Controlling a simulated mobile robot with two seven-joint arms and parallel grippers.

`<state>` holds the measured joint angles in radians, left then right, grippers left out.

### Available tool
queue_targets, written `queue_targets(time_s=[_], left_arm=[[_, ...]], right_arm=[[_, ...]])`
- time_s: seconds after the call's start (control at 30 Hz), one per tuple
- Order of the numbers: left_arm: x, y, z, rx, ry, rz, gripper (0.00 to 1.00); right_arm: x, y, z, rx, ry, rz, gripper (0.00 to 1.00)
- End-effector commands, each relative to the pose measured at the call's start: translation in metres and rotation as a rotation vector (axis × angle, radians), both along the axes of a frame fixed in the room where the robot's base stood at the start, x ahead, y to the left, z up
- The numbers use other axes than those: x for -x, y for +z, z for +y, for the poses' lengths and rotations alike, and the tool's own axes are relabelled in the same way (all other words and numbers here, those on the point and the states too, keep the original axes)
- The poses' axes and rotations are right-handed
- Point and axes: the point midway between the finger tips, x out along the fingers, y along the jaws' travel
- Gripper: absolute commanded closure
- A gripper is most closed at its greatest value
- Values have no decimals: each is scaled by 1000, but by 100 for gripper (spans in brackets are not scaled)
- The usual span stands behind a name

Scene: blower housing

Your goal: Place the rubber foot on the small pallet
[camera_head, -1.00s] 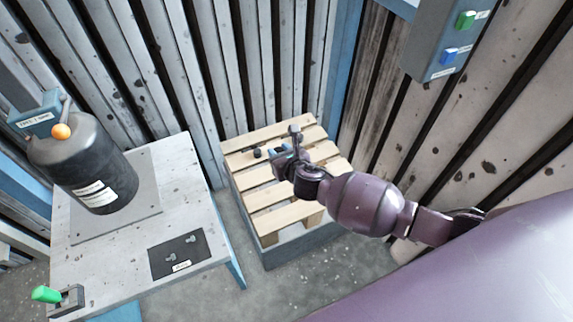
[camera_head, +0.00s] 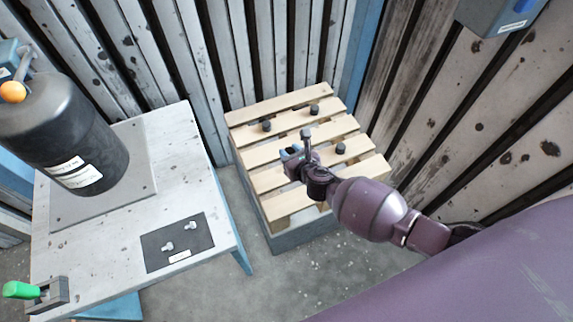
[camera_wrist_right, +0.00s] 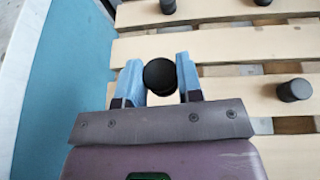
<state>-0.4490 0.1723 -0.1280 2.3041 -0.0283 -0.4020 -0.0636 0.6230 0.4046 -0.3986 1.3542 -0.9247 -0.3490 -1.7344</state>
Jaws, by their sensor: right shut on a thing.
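The small pallet (camera_head: 272,180) is made of pale wooden slats on a grey base. Three black rubber feet stand on it: one at the back left (camera_head: 266,126), one at the back (camera_head: 314,110) and one at the right (camera_head: 340,148). My right gripper (camera_head: 291,153) is over the pallet's left part. In the right wrist view its blue fingers (camera_wrist_right: 159,80) are shut on another black rubber foot (camera_wrist_right: 160,74), near the pallet's left edge. I cannot tell whether this foot touches the slats. It is not clearly seen in the head view. My left gripper is not in view.
A white table (camera_head: 190,147) stands left of the pallet, with a dark tank (camera_head: 70,135), a black mat (camera_head: 158,250) with small metal parts, and a green-handled lever (camera_head: 22,290). Corrugated walls close off the back and right. Bare slats lie between the standing feet.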

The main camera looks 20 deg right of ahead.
Motion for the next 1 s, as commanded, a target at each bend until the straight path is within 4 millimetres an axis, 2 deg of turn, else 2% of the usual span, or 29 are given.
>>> queue_targets(time_s=[0.03, 0.13, 0.43, 0.7, 1.0], left_arm=[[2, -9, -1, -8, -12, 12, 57], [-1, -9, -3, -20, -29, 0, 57], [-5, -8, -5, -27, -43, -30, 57], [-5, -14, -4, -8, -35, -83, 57], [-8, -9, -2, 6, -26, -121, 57]], right_arm=[[6, -23, 1, -3, 0, 17, 89], [5, -35, 1, -4, 0, 15, 89], [0, -45, 1, -2, 1, 1, 89], [4, -82, 1, -3, 0, 10, 89], [-1, -82, 0, -2, 1, -3, 89]])
